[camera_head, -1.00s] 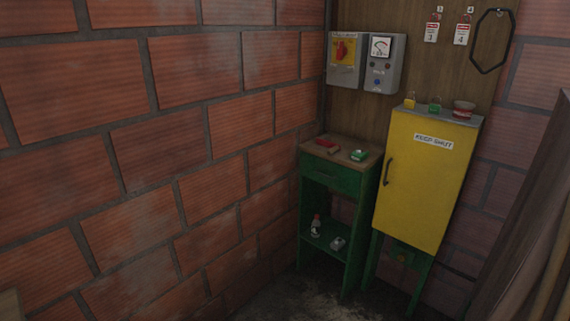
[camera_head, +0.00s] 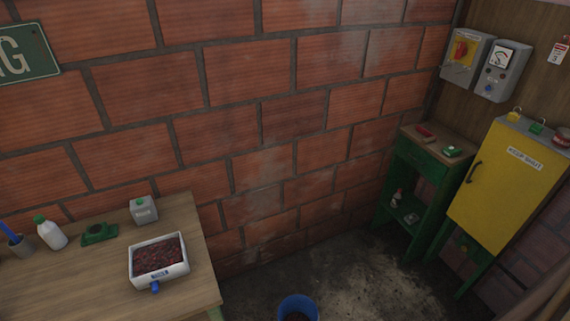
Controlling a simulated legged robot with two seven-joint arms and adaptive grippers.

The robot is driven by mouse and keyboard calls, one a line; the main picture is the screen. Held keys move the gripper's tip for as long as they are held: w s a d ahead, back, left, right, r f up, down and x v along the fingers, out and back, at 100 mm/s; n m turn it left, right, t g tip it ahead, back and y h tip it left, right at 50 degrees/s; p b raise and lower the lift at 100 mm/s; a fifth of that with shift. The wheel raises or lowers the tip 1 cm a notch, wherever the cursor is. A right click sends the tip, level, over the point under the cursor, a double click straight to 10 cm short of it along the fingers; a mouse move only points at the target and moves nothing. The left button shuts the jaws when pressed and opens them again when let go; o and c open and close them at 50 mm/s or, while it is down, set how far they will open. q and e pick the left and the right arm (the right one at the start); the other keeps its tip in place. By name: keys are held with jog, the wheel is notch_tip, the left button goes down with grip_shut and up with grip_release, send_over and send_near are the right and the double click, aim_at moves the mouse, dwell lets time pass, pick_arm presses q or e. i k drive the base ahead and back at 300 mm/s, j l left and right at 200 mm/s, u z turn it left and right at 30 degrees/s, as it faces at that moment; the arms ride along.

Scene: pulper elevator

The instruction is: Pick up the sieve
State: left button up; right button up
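No object in view is clearly recognisable as a sieve. The closest candidate is a white rectangular box (camera_head: 176,276) on the wooden table (camera_head: 95,296) at lower left. It is filled with dark red, grainy material and has a blue knob or handle at its front. I cannot tell whether it is the sieve. Neither of my grippers shows in the head view.
The table also holds a grey box (camera_head: 143,210), a green item (camera_head: 99,233), a white bottle (camera_head: 52,233) and a cup (camera_head: 20,245). A blue bucket (camera_head: 298,307) stands on the floor. A green stand (camera_head: 424,172) and yellow cabinet (camera_head: 505,180) are at right.

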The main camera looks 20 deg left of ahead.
aim_at(163, 258)
jog(key=u, duration=1.75)
jog(key=z, duration=0.45)
jog(key=j+z, duration=0.85)
jog(key=z, duration=0.15)
jog(key=k+j+z, duration=0.2)
jog(key=j+z, duration=0.15)
jog(key=z, duration=0.15)
